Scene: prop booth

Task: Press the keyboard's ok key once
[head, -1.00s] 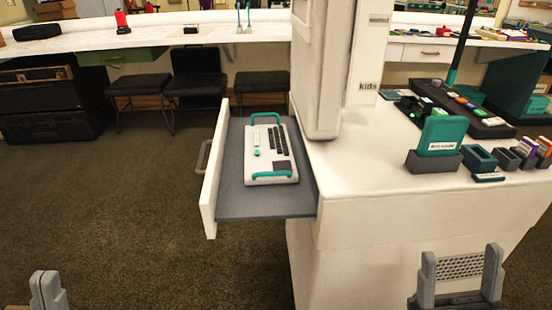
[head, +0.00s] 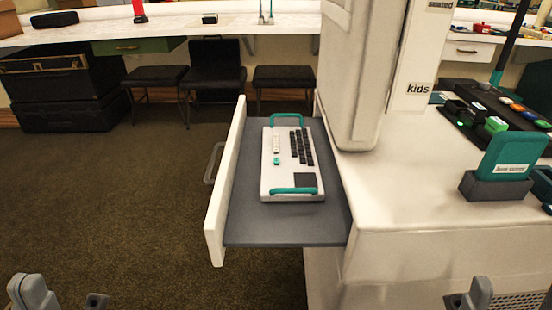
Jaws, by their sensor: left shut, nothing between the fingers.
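The keyboard (head: 282,184) is a white unit with teal handles at its far and near ends, lying flat on a grey pull-out shelf (head: 290,231). It has dark keys on the right, a short column of white keys on the left and a dark square pad near the front. One small teal key (head: 277,160) sits below the white keys; no lettering on it is legible. My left gripper (head: 35,292) is low at the bottom left, shut, empty and well apart from the keyboard. My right gripper (head: 485,295) is partly cut off at the bottom right; its fingertips are hidden.
The shelf has a raised white front panel (head: 226,190) on its left. A white column (head: 362,70) stands on the counter (head: 400,195) just right of the keyboard. A teal card in a grey holder (head: 492,186) is on the counter.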

